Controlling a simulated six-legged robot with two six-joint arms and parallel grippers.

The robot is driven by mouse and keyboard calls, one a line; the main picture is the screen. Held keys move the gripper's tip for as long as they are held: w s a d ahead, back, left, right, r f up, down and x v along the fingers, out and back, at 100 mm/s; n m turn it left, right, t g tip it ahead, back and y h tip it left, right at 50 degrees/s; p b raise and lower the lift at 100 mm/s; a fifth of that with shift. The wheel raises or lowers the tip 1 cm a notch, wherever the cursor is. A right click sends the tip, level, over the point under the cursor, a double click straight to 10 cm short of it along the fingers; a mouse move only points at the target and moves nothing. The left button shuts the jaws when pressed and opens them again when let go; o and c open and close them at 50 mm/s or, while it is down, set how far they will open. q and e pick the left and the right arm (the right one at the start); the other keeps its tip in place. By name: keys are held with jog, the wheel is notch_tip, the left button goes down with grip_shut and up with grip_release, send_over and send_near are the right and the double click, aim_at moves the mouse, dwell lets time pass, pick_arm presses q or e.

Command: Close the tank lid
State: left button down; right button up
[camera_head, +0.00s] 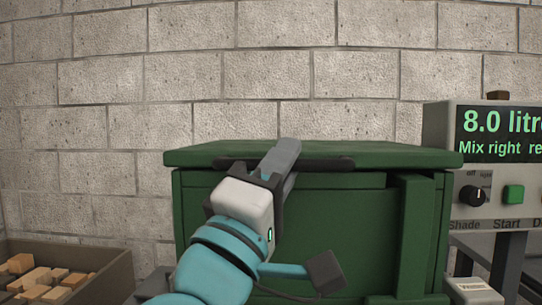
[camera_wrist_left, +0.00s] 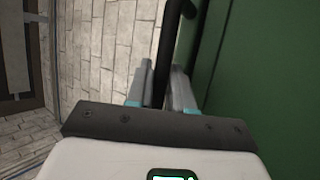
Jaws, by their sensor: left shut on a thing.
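The green tank (camera_head: 350,235) stands in the middle of the head view. Its green lid (camera_head: 400,155) lies about level across the top; I cannot tell whether it sits fully flush. A dark bar handle (camera_head: 330,163) runs along the lid's front edge. My left gripper (camera_head: 284,155) is at this handle and shut on it. In the left wrist view the black handle (camera_wrist_left: 164,55) passes between the two grey fingers, with the green surface (camera_wrist_left: 250,80) close on the right. The arm hides part of the tank's front. My right gripper is not in view.
A grey control panel (camera_head: 455,190) with a display, a knob and a green button stands right of the tank. A crate (camera_head: 105,285) of wooden blocks is at the lower left. A block wall (camera_head: 110,120) is behind.

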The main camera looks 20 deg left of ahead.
pick_arm(q)
jog(key=shift+w+a+f, duration=0.1)
jog(key=shift+f, duration=0.3)
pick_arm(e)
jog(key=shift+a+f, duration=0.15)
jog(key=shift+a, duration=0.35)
pick_arm(q)
jog(key=shift+f, duration=0.15)
jog(key=c, duration=1.1)
grip_release()
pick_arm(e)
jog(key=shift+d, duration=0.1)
pick_arm(q)
jog(key=p+v, duration=0.1)
jog(key=v, duration=1.5)
jog(key=shift+s, duration=0.25)
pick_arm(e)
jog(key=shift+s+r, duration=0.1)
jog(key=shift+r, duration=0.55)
